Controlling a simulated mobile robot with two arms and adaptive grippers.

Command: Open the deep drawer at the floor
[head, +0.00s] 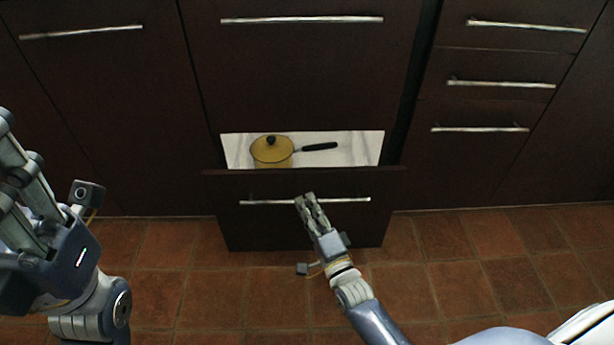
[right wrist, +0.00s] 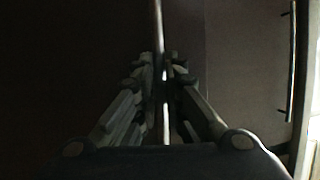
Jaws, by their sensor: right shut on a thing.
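The deep drawer (head: 303,222) at the floor is dark brown and stands pulled partly out of the cabinet. A strip of its white inside shows behind its front panel. Its bar handle (head: 262,203) runs across the front. My right gripper (head: 305,202) is shut on this handle near its middle. In the right wrist view the handle (right wrist: 158,25) runs between the fingers. My left gripper (head: 30,190) is at the left edge of the head view, away from the drawer; whether its fingers are open I cannot tell.
A yellow lidded pot (head: 271,152) with a black handle sits inside the drawer. A closed drawer with a bar handle (head: 302,19) is above. Closed cabinet fronts stand on both sides. The tiled floor (head: 480,270) in front is clear.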

